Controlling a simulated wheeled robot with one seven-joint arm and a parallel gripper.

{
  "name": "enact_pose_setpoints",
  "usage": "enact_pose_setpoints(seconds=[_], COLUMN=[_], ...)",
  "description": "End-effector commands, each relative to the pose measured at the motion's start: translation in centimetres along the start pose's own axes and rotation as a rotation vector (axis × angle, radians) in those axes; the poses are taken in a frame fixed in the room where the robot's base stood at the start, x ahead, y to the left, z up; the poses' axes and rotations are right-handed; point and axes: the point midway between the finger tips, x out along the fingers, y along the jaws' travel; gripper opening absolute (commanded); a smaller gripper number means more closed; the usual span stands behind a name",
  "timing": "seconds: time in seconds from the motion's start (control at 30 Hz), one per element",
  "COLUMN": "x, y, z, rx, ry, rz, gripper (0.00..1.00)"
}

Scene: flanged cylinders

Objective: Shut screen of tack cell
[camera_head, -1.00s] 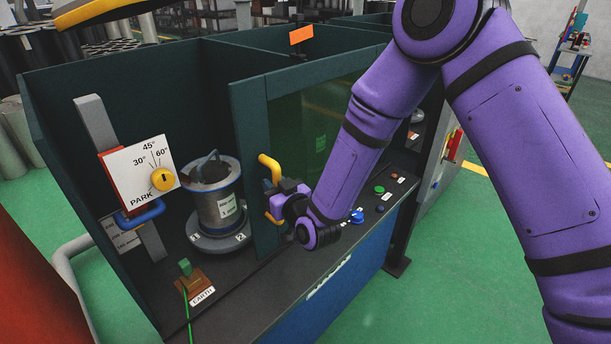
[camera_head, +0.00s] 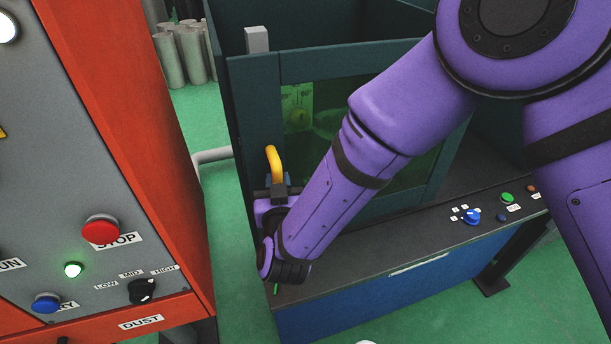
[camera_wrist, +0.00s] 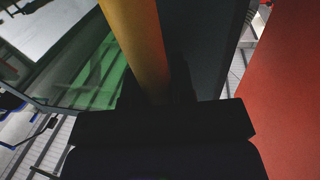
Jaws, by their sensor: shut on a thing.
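The screen of the tack cell (camera_head: 262,142) is a dark green frame with a tinted see-through window. It stands across the front of the cell, its left edge close to the cell's left wall. A dial plate shows dimly through the window. My gripper (camera_head: 277,188) is shut on the screen's yellow handle (camera_head: 273,160) at the frame's left side. In the wrist view the yellow handle (camera_wrist: 137,45) runs down between my dark fingers, which hide its lower part. My arm covers much of the window's lower middle and right.
A red and grey control cabinet (camera_head: 135,150) with STOP and DUST labels stands close at the left of my gripper. Green floor shows between cabinet and cell.

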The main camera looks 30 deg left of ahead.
Motion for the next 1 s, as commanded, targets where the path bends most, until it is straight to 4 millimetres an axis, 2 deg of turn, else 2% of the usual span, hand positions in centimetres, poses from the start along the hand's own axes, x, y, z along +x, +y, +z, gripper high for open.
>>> enact_pose_setpoints(seconds=[0.13, 0.27, 0.3, 0.4, 0.77, 0.87, 1.0], x=[-0.2, -0.2, -0.2, -0.2, -0.7, -1.8, -4.4], y=[-1.2, -1.0, -1.0, -1.0, -1.0, -1.1, -1.1], z=[0.1, 0.1, 0.1, 0.1, 0.0, 0.0, 0.1], rx=[0.000, 0.000, 0.000, 0.000, 0.000, -0.001, -0.001], ry=[-0.001, -0.001, -0.001, -0.001, -0.001, 0.000, -0.002], rz=[-0.001, 0.000, 0.000, 0.001, -0.001, -0.002, -0.003], gripper=[0.00, 0.00, 0.28, 0.48, 0.48, 0.48, 0.48])
